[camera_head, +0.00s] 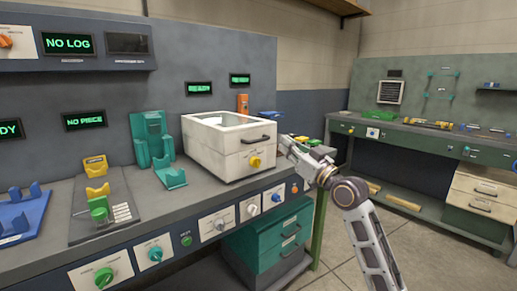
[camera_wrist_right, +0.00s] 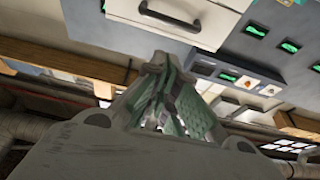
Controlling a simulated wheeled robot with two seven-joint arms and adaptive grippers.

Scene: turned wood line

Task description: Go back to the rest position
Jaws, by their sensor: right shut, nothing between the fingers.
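My right gripper (camera_head: 290,147) is in the head view, at the end of my arm that comes in from the lower right. It is shut and empty, just right of the white box with a drawer (camera_head: 215,150) on the workbench. In the right wrist view my right gripper (camera_wrist_right: 160,75) points away from the camera with its fingers together. The white drawer front with a dark handle (camera_wrist_right: 170,18) shows above it there. Whether the gripper touches the box cannot be told. My left gripper is not in view.
The workbench (camera_head: 150,215) carries a green holder (camera_head: 150,140), a fixture with a yellow cradle (camera_head: 97,190) and a blue cradle (camera_head: 22,215). Knobs line its front, above a green drawer cabinet (camera_head: 270,240). A second green bench (camera_head: 430,135) stands at the right. Floor between is partly clear.

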